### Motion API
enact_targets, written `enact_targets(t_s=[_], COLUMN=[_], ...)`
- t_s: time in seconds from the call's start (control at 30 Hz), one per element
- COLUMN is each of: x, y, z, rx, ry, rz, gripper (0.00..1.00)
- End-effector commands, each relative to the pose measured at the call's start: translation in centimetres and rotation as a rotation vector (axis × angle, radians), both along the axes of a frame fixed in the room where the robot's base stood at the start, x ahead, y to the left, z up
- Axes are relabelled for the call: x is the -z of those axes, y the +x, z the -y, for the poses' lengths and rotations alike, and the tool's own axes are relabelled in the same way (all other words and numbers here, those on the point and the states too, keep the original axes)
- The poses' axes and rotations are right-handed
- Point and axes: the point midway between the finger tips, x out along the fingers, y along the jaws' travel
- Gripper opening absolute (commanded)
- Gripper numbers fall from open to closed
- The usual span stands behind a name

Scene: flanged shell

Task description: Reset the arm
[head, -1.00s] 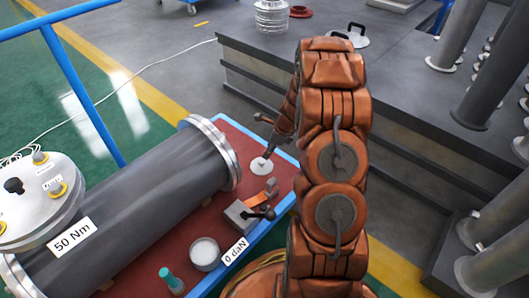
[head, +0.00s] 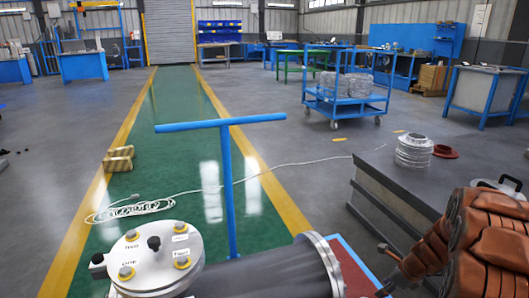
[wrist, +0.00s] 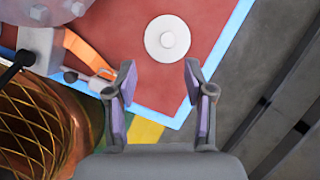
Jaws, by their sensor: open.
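My gripper (wrist: 158,105) is open and empty in the wrist view, its two fingers apart with purple pads. It is above the corner of a red cart top (wrist: 115,30) with a blue edge. A white round disc (wrist: 167,38) lies flat on that red top, just beyond the fingertips and apart from them. In the head view my copper-coloured arm shows at the lower right, and most of the gripper is hard to make out there.
A grey flanged shell (head: 265,278) with a bolted end cover (head: 155,255) lies on the cart, beside a blue handle (head: 222,127). A clamp with an orange handle (wrist: 88,52) is left of my gripper. A grey platform (head: 385,185) stands right. The green lane (head: 180,120) is mostly clear.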

Motion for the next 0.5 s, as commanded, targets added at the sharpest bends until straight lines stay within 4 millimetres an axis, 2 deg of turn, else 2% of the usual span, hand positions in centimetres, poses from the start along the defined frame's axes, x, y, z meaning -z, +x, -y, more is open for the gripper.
enact_targets(t_s=[0.03, 0.2, 0.37, 0.5], x=[-2.9, -10.6, -17.3, -22.8], y=[0.1, -1.0, -2.8, -5.1], z=[-1.1, -5.8, -10.2, -13.7], rx=[-0.052, -0.296, -0.538, -0.746], ry=[-0.012, -0.054, -0.092, -0.123], rz=[0.009, 0.029, 0.048, 0.06], gripper=[0.53, 0.53, 0.53, 0.53])
